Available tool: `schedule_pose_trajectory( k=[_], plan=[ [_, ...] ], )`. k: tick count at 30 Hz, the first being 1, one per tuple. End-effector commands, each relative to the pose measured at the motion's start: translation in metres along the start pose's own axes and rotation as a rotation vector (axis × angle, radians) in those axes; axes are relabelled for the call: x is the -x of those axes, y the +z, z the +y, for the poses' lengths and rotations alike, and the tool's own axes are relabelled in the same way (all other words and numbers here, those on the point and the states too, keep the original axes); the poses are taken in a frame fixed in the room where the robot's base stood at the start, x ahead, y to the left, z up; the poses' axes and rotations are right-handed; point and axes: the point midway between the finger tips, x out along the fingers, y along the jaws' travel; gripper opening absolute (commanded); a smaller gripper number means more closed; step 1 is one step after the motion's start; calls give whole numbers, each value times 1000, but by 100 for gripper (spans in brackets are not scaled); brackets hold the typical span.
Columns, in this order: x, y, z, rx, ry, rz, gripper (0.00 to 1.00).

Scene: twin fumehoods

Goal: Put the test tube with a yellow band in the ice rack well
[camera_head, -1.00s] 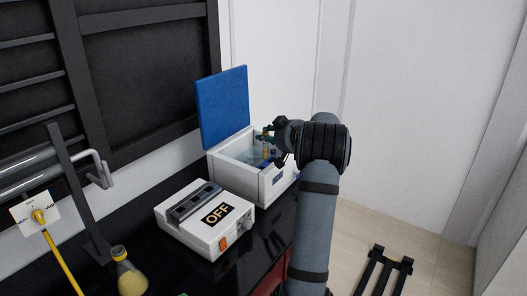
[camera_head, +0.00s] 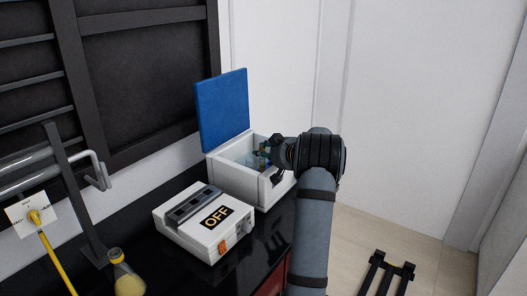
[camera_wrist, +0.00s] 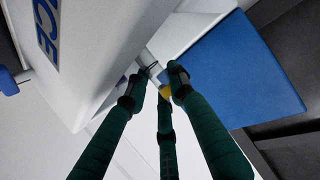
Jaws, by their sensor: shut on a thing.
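The white ice box (camera_head: 252,183) stands open on the dark bench, its blue lid (camera_head: 222,110) raised. In the wrist view its wall (camera_wrist: 105,50) with "ICE" lettering and the lid (camera_wrist: 245,75) show. My gripper (camera_head: 266,152) is over the box opening, at its right side. In the wrist view, my green fingers (camera_wrist: 158,88) are shut on a clear test tube (camera_wrist: 148,60) with a yellow band (camera_wrist: 165,92). The tube points toward the box. The rack well is hidden; I cannot tell whether the tube touches it.
A white device marked "OFF" (camera_head: 205,225) sits in front of the ice box. A flask with yellow contents (camera_head: 126,278) and a yellow hose (camera_head: 58,262) are at the lower left. The floor to the right is mostly clear.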

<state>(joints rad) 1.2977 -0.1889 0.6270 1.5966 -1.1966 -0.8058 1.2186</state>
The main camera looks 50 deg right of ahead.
Motion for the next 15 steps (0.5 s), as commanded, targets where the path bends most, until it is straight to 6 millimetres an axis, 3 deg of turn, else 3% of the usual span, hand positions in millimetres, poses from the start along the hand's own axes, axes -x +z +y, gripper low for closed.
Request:
schedule_pose_trajectory(
  k=[8, 9, 15],
  plan=[
    [-2, 5, 0, -1, 0, 1, 3],
    [-2, 5, 0, -1, 0, 1, 24],
    [-2, 5, 0, -1, 0, 1, 36]
  ],
)
